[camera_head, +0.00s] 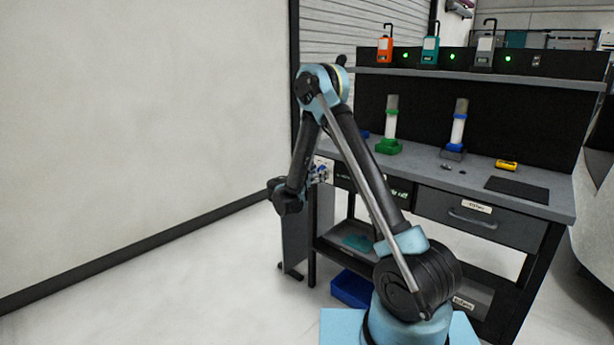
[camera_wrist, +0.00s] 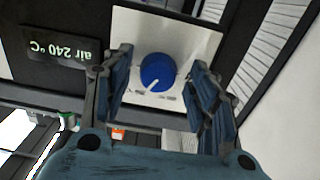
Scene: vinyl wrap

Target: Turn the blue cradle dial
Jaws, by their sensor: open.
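The blue cradle dial (camera_wrist: 158,72) is a round blue knob with a white pointer line, set on a white panel (camera_wrist: 190,38) in the wrist view. My gripper (camera_wrist: 160,84) is open, with one finger on each side of the dial. The dial appears between the fingertips; I cannot tell whether they touch it. In the head view the white panel (camera_head: 323,168) is at the left end of the workbench, and my gripper (camera_head: 317,174) is in front of it. The dial itself is hard to make out there.
A dark display (camera_wrist: 62,48) reading "air 240 °C" is beside the panel. The workbench (camera_head: 465,182) holds a green-based tube (camera_head: 391,125), a blue-ringed tube (camera_head: 458,130) and a yellow item (camera_head: 506,165). A blue bin (camera_head: 350,289) is below. Open floor lies left.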

